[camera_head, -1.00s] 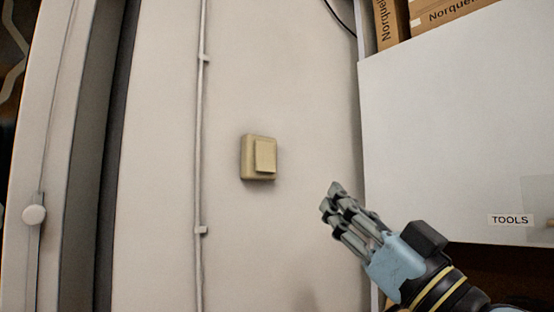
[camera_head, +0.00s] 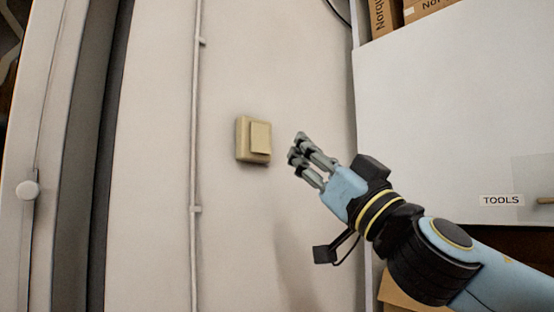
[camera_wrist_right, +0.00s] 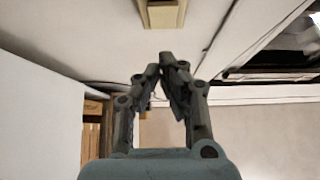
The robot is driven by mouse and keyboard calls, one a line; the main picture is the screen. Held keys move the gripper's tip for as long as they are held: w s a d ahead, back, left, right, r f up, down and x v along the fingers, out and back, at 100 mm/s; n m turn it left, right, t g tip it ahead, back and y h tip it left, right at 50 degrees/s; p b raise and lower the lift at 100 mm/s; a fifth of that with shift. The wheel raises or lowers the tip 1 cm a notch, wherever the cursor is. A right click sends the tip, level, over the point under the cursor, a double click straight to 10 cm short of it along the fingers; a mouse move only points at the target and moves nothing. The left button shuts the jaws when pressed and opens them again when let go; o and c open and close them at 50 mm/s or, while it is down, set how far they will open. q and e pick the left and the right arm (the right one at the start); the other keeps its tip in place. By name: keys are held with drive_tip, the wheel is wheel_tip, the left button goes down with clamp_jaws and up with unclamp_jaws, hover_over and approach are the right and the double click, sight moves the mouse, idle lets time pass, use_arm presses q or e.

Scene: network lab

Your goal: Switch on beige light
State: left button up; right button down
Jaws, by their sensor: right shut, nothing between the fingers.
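The beige light switch (camera_head: 253,140) is mounted on the pale wall, left of centre in the head view, with a raised lighter rocker plate on its front. My right gripper (camera_head: 297,146) is shut and empty. It lies just to the right of the switch in the picture, its fingertips pointing up and left toward it, with a visible gap between them. In the right wrist view the fingers (camera_wrist_right: 165,62) are drawn together at the tips. A beige box shape (camera_wrist_right: 162,14) shows at the top there; I cannot tell whether it is the switch. My left gripper is out of view.
A thin vertical conduit (camera_head: 195,130) runs down the wall left of the switch. A white cabinet (camera_head: 430,110) labelled TOOLS stands at the right, with cardboard boxes (camera_head: 425,10) above it. A door frame with a round knob (camera_head: 28,190) is at the far left.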

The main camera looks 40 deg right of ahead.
sight(263, 137)
drive_tip(key=w+p, duration=0.1)
drive_tip(key=w, duration=0.1)
drive_tip(key=w+r+p, duration=0.1)
drive_tip(key=w+p, duration=0.2)
drive_tip(key=w, duration=0.1)
drive_tip(key=shift+w+a+r+p, duration=0.3)
drive_tip(key=shift+a+r+p, duration=0.05)
drive_tip(key=shift+p, duration=0.05)
drive_tip(key=f+b, duration=0.1)
drive_tip(key=b, duration=0.4)
drive_tip(key=shift+w+f+t, duration=0.1)
drive_tip(key=shift+w+t, duration=0.25)
drive_tip(key=shift+t, duration=0.05)
drive_tip(key=shift+w+r+y+p, duration=0.1)
drive_tip(key=shift+r+y+p, duration=0.25)
drive_tip(key=shift+p, duration=0.2)
drive_tip(key=shift+r, duration=0.1)
